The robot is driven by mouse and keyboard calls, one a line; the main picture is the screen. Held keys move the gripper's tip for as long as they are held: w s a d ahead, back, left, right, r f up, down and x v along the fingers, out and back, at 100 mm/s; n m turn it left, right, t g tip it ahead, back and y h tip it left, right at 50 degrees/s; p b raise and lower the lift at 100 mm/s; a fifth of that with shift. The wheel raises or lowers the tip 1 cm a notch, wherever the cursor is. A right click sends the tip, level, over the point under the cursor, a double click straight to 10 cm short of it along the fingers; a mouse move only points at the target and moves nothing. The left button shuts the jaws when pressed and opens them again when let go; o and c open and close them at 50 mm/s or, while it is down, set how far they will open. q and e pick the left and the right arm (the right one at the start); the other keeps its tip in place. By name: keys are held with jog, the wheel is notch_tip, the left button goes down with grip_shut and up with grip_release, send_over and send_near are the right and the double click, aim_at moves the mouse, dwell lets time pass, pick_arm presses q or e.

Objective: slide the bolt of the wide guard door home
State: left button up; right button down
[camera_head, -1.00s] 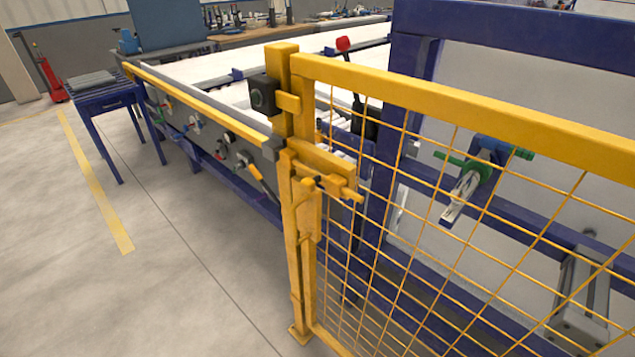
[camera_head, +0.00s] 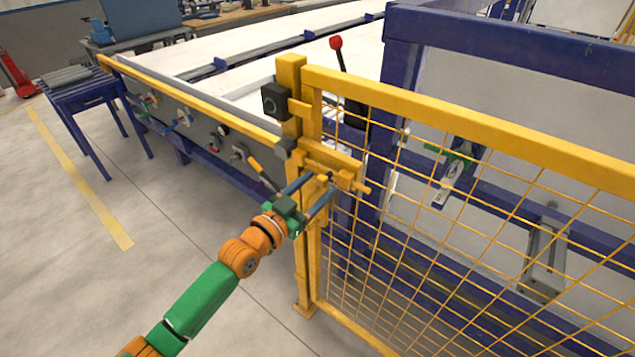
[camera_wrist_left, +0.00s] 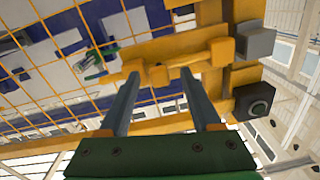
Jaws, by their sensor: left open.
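The wide guard door (camera_head: 460,117) is a yellow frame with wire mesh, standing beside a yellow post (camera_head: 291,80). Its yellow bolt (camera_head: 362,188) lies across the latch by the post, with one end sticking out over the mesh. My left gripper (camera_head: 323,184) reaches in from the left with its two dark fingers at the latch. In the left wrist view, the open fingers (camera_wrist_left: 159,76) stand either side of a small yellow knob (camera_wrist_left: 158,75) on the bolt. I cannot tell whether they touch it. My right gripper is out of view.
A black switch box (camera_head: 275,101) sits on the post above the latch. A grey conveyor side with a yellow rail (camera_head: 200,95) runs up to the post. Blue machine framing (camera_head: 400,65) stands behind the mesh.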

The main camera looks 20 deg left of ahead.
pick_arm(q)
jog(key=shift+w+d, duration=0.15)
jog(key=shift+w, duration=0.2)
jog(key=shift+s, duration=0.1)
grip_shut()
dwell(1.1)
